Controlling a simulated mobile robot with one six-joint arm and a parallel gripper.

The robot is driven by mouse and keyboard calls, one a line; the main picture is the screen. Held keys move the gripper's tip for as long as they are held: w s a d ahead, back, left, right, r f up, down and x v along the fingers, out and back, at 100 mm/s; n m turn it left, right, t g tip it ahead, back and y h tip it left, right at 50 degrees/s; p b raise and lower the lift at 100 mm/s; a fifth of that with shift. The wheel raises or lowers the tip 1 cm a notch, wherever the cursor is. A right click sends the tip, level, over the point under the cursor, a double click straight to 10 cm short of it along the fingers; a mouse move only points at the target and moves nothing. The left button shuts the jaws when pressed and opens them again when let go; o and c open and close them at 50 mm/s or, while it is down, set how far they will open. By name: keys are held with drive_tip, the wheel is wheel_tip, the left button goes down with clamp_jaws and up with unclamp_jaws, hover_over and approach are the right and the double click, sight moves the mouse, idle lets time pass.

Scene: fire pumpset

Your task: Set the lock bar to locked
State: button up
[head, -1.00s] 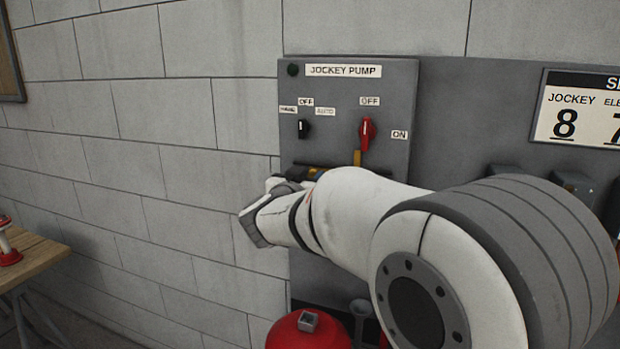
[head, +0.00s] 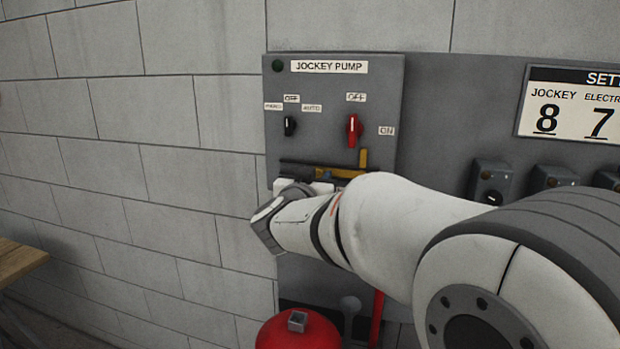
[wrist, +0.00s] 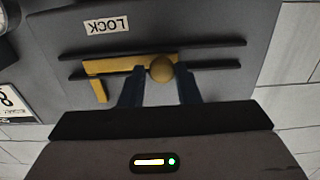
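The lock bar (wrist: 115,66) is a yellow bar with a round knob (wrist: 161,69) and a bent tab, lying between two dark rails on the grey jockey pump panel. In the head view the lock bar (head: 349,173) shows beside my arm, its tab standing up below the red switch; its left part is hidden. In the upside-down wrist view my gripper (wrist: 161,83) has its dark fingers on either side of the knob, apart, with narrow gaps showing. Whether one finger touches the knob is unclear. A LOCK label (wrist: 107,25) sits near the tab end.
The red switch (head: 354,131) and a black switch (head: 290,126) are above the bar. Grey boxes (head: 491,181) stand to the right. A red rounded object (head: 298,334) is below my arm. The block wall at left is clear.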

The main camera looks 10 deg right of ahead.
drive_tip(key=o, duration=0.3)
drive_tip(key=shift+s+d, duration=0.1)
drive_tip(key=shift+d, duration=0.1)
drive_tip(key=shift+o, duration=0.5)
drive_tip(key=shift+a, duration=0.15)
drive_tip(key=b+v, duration=0.1)
drive_tip(key=v, duration=0.6)
drive_tip(key=shift+s+a, duration=0.2)
drive_tip(key=shift+s, duration=0.1)
drive_tip(key=s+a+f+n+g+y, duration=0.45)
drive_tip(key=s+f+n+y, duration=0.25)
drive_tip(key=f+y, duration=0.45)
drive_tip(key=s+d+f+g, duration=0.2)
drive_tip(key=s+f, duration=0.1)
drive_tip(key=s, duration=0.2)
drive_tip(key=s+d+f+g+h, duration=0.1)
drive_tip(key=s+d+f+g, duration=0.1)
drive_tip(key=s, duration=0.3)
drive_tip(key=s+d+f+m+g+h, duration=0.1)
drive_tip(key=s+d+f+g, duration=0.1)
drive_tip(key=s+f+g, duration=0.2)
drive_tip(key=shift+s+d+f, duration=0.4)
drive_tip(key=shift+s+f, duration=0.05)
drive_tip(key=shift+s, duration=0.45)
